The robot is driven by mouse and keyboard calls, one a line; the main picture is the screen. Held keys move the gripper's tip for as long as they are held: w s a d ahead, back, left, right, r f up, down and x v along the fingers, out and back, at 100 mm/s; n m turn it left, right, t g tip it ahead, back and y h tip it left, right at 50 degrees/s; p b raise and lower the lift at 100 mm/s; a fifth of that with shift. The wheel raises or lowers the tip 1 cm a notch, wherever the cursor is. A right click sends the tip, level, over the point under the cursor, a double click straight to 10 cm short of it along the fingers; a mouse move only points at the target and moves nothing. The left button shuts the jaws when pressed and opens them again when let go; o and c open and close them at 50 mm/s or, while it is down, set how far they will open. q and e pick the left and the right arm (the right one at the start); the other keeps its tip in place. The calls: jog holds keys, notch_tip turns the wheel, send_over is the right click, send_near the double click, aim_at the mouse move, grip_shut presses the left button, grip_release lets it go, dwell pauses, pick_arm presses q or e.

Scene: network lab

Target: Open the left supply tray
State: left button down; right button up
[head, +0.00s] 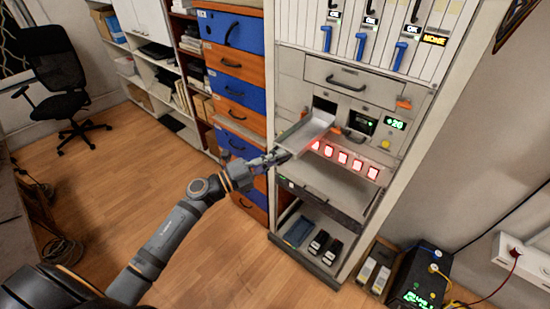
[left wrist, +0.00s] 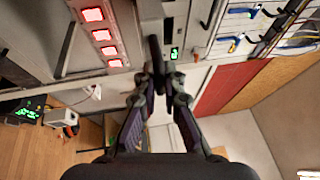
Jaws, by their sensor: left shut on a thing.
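The left supply tray (head: 308,130) is a grey open-topped drawer in the rack. It sticks out of its dark opening (head: 324,104) towards the lower left. My left gripper (head: 284,155) is at the tray's front end, shut on its handle. In the left wrist view my left gripper (left wrist: 160,72) has its fingers closed around the dark handle (left wrist: 155,48). The fingers partly hide the handle in the head view. My right gripper is in neither view.
A row of lit red buttons (head: 343,158) is below and right of the tray. A closed drawer (head: 350,83) is above it, and a wide shelf (head: 325,188) juts out below. Blue and orange drawers (head: 233,90) stand left of the rack.

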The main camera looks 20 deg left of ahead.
pick_arm(q)
jog(key=shift+s, duration=0.2)
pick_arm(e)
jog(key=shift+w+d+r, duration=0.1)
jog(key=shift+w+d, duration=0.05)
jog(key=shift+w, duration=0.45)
pick_arm(q)
jog(key=shift+w, duration=0.1)
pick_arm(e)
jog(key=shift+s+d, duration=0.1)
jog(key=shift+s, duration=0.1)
pick_arm(q)
jog(key=c, duration=1.7)
grip_release()
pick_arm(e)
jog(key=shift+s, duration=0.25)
pick_arm(q)
jog(key=shift+a, duration=0.1)
jog(key=shift+v, duration=6)
